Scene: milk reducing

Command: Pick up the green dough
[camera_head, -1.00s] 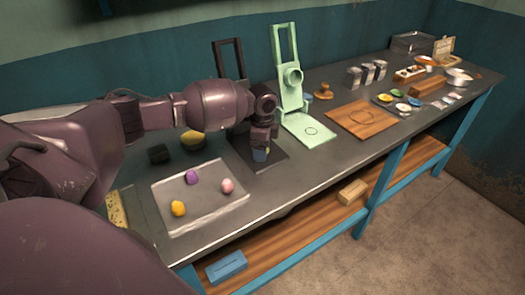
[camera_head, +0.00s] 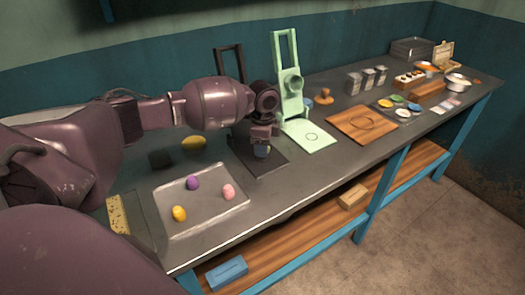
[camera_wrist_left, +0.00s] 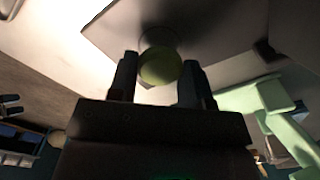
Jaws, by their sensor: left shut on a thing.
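My left gripper (camera_head: 261,151) is over the dark plate of the black press (camera_head: 266,165) on the bench. In the left wrist view the left gripper (camera_wrist_left: 158,80) is shut on the green dough (camera_wrist_left: 160,66), a round yellow-green ball between its two fingers. In the head view the dough is mostly hidden by the gripper.
A tray (camera_head: 207,216) holds a yellow ball (camera_head: 180,214), a purple ball (camera_head: 193,183) and a pink ball (camera_head: 229,192). A light green press (camera_head: 291,98) stands right of the black press. A wooden board (camera_head: 362,124) lies further right.

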